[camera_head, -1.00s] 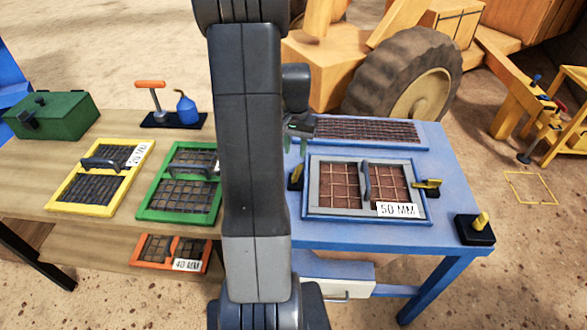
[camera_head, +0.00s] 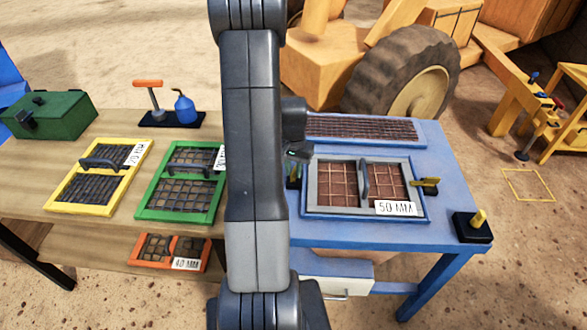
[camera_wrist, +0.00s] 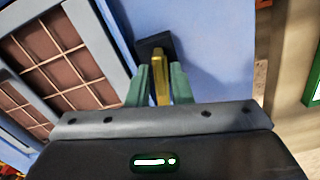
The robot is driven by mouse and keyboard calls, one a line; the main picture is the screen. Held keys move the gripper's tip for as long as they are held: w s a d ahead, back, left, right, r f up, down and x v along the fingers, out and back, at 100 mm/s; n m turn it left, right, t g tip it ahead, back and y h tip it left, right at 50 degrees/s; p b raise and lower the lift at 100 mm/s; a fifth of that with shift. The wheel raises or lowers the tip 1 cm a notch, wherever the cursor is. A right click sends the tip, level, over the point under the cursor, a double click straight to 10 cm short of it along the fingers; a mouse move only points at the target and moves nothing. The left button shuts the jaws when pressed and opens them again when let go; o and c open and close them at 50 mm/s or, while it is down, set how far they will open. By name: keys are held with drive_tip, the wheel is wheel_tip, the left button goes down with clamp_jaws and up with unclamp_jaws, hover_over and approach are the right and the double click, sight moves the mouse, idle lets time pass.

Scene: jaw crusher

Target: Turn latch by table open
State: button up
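The left latch has a yellow handle (camera_wrist: 160,80) on a dark base (camera_wrist: 155,44). It is beside the grey-framed 50 MM screen (camera_head: 310,190) on the blue table. In the wrist view, my gripper (camera_wrist: 160,84) has its two green fingers on either side of the handle. The fingers look open, with narrow gaps to the handle; contact is not clear. In the head view, my arm and gripper cover most of this latch. A second latch with a yellow handle (camera_head: 426,182) is at the screen's right edge.
The blue table (camera_head: 450,160) also holds a long screen (camera_head: 362,128) at the back and a black box with a yellow lever (camera_head: 473,226) at the front right corner. A wooden table (camera_head: 25,180) at left holds yellow (camera_head: 60,197) and green (camera_head: 150,205) framed screens.

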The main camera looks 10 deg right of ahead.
sight(293, 171)
clamp_jaws()
drive_tip(key=shift+f+n+b, duration=0.1)
drive_tip(key=shift+n+b, duration=0.4)
drive_tip(key=shift+n, duration=1)
drive_tip(key=shift+o, duration=1.8)
unclamp_jaws()
wheel_tip(293, 171, up, 14)
